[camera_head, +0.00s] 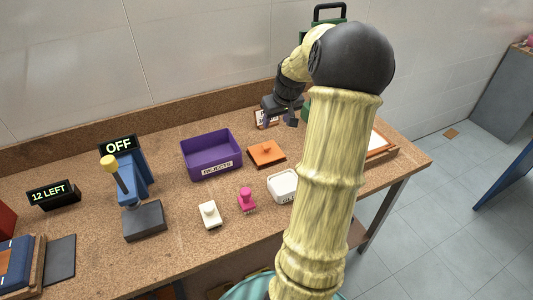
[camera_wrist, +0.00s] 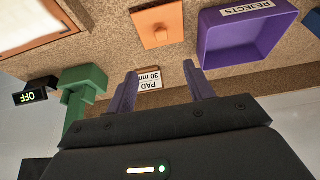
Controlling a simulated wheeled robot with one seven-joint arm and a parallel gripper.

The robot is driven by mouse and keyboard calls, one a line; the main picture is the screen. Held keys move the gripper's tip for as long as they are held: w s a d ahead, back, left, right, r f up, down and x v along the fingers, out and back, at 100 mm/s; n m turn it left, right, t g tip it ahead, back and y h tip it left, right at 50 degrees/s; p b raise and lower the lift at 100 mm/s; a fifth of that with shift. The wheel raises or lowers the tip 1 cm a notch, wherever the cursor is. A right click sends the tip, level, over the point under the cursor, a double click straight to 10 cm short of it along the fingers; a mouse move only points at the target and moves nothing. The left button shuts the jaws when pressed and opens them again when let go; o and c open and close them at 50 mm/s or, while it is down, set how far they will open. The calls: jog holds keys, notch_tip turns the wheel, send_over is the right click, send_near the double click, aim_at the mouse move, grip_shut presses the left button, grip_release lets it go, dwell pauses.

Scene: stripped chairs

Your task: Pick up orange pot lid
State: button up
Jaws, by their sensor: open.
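The orange pot lid (camera_head: 266,152) is a flat square lid with a small knob, lying on the speckled brown workbench (camera_head: 180,222) just right of the purple bin. In the wrist view the orange lid (camera_wrist: 158,26) shows beyond the fingertips, its knob facing the camera. My gripper (camera_head: 281,119) is above the back part of the bench, behind the lid and apart from it. In the wrist view my gripper (camera_wrist: 162,84) has its two purple-grey fingers spread with nothing between them. My arm hides part of the bench's right side.
A purple "REJECTS" bin (camera_head: 212,154) stands left of the lid. A white container (camera_head: 283,186), a pink stamp-like piece (camera_head: 246,200) and a white one (camera_head: 209,214) are in front. A "PAD 30 mm" card (camera_wrist: 149,80) is near the fingers. A blue press (camera_head: 134,178) stands left.

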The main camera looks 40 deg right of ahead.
send_over(266, 145)
jog(key=s, duration=0.3)
jog(key=f, duration=1)
jog(key=shift+w+a+f, duration=0.15)
jog(key=shift+a+f, duration=0.1)
jog(key=shift+p+x, duration=0.45)
jog(key=shift+x, duration=2.15)
jog(key=shift+a, duration=0.15)
jog(key=c, duration=1.1)
jog(key=shift+r, duration=0.1)
notch_tip(266, 145, up, 10)
jog(key=shift+f, duration=0.1)
